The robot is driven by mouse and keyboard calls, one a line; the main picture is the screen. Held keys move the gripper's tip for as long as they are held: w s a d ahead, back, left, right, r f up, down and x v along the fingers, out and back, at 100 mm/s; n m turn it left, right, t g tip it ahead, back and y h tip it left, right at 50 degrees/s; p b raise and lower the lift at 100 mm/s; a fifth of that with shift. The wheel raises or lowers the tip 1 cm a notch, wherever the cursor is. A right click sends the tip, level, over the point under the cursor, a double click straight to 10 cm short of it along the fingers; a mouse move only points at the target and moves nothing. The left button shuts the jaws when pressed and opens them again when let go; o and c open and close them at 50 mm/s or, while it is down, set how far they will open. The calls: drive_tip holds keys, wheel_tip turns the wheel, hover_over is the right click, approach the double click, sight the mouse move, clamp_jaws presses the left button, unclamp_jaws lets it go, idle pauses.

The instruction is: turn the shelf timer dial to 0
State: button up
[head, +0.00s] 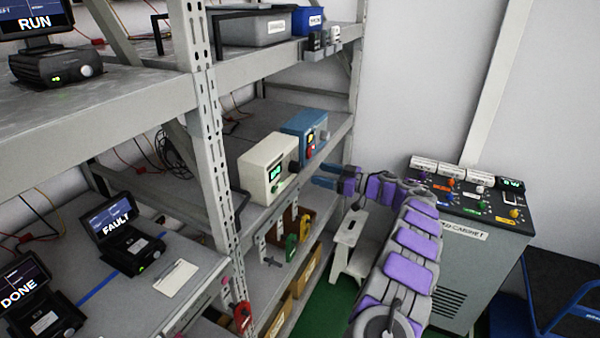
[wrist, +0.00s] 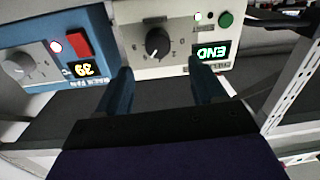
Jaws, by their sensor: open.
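The cream box (head: 262,160) on the middle shelf carries a black dial (wrist: 158,42) and a lit green display (wrist: 210,51) reading END; it appears to be the shelf timer. Its label is partly hidden by a finger. The wrist view shows the box upside down. The dial's pointer setting is too small to read surely. My gripper (head: 325,175) is open and empty in front of the box. In the wrist view my gripper (wrist: 162,78) has its two blue fingers apart, with the dial between and beyond the tips, apparently not touching it.
A rack upright (head: 212,130) is to the left. A grey cabinet (head: 470,255) and a white step stool (head: 350,245) stand right.

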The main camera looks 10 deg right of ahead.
sight(299, 168)
drive_tip(key=b+x, duration=0.1)
drive_tip(key=x, duration=0.6)
drive_tip(key=shift+w+a+f, duration=0.1)
drive_tip(key=shift+w+a, duration=0.05)
drive_tip(key=shift+w, duration=0.1)
drive_tip(key=shift+w+a, duration=0.1)
drive_tip(key=shift+a, duration=0.4)
drive_tip(key=shift+d, duration=0.9)
drive_tip(key=shift+c, duration=2)
drive_tip(key=shift+a, duration=0.5)
drive_tip(key=c, duration=0.4)
drive_tip(key=shift+d, duration=0.1)
drive_tip(key=shift+c, duration=1.3)
